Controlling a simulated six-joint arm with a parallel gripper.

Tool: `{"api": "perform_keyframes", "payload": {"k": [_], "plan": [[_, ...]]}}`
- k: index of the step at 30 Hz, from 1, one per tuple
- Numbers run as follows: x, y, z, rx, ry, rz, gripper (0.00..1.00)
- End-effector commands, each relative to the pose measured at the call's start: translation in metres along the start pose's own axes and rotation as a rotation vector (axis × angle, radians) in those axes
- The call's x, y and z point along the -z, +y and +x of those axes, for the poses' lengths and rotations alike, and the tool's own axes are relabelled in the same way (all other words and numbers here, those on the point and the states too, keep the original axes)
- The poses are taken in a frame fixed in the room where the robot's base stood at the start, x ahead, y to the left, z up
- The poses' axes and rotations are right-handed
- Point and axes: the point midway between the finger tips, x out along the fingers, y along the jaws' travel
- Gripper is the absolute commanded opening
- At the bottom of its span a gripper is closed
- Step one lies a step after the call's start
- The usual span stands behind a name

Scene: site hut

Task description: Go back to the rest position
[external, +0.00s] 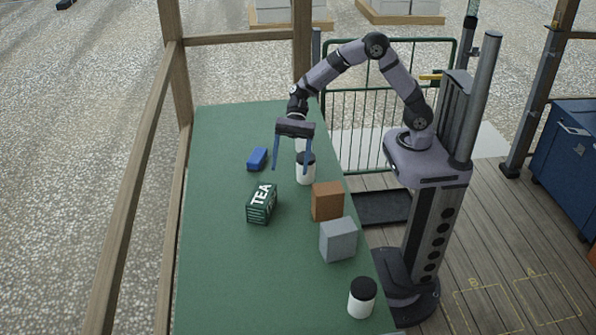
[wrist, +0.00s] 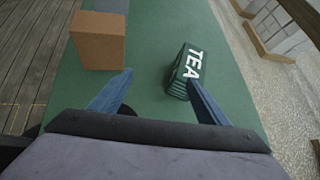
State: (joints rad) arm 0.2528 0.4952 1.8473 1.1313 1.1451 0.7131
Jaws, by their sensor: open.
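My gripper (external: 291,163) hangs over the far part of the green table (external: 225,290), its two blue fingers apart and pointing down. In the wrist view my gripper (wrist: 157,90) is open, with nothing between the fingers. A white jar with a black lid (external: 306,172) stands beside the right finger in the external view; I cannot tell whether they touch. A green tea box (external: 262,204) stands in front of the gripper. It also shows in the wrist view (wrist: 180,78), partly behind a finger.
A blue block (external: 257,159) lies left of the gripper. An orange-brown box (external: 327,201), a grey box (external: 338,240) and another black-lidded jar (external: 362,298) stand along the table's right side. A wooden rail (external: 138,150) runs beyond the left edge. The table's near left is clear.

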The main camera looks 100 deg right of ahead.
Motion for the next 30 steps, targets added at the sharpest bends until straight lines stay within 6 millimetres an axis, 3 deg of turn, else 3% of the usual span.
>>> {"api": "perform_keyframes", "payload": {"k": [2,9,13,21,30], "plan": [[-0.010,0.034,-0.010,-0.079,0.096,-0.142,0.69],[0.005,0.139,-0.056,-0.415,0.382,-0.706,0.69],[0.017,0.177,-0.090,-0.612,0.481,-1.028,0.69],[0.033,0.209,-0.134,-0.880,0.557,-1.452,0.69],[0.037,0.213,-0.140,-0.929,0.563,-1.527,0.69]]}}
